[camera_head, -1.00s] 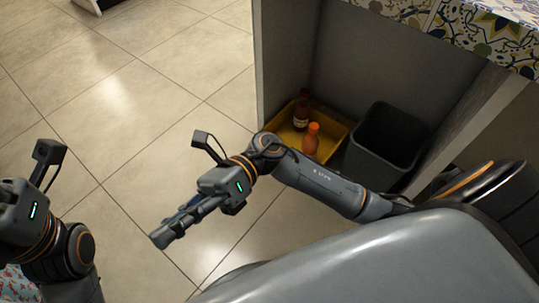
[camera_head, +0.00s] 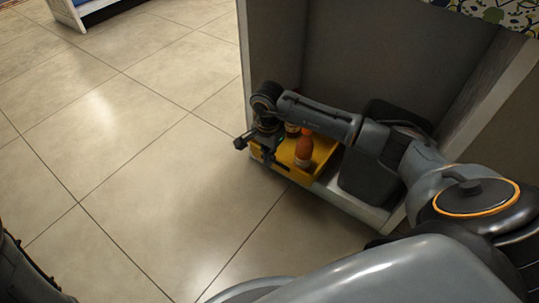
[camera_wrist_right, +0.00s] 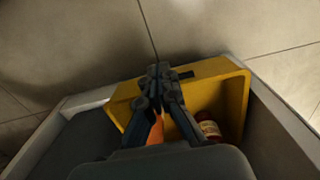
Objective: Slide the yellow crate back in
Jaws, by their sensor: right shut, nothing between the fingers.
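The yellow crate (camera_head: 292,172) sits at the left of the open cabinet's floor, its front wall slightly past the cabinet's front edge. It holds an orange bottle (camera_head: 304,150) and a red bottle with a pale label (camera_wrist_right: 209,128). My right gripper (camera_head: 267,150) is over the crate's front left part in the head view, its fingers partly hidden. In the right wrist view my right gripper (camera_wrist_right: 158,71) is shut and empty, its tips by the crate's front wall (camera_wrist_right: 208,72), close to a dark slot. Whether they touch it I cannot tell. My left gripper is out of view.
A dark grey bin (camera_head: 365,178) stands to the right of the crate, partly behind my right arm. Cabinet side walls (camera_head: 240,70) bound the space at left and right. The tiled floor (camera_head: 150,190) in front is clear.

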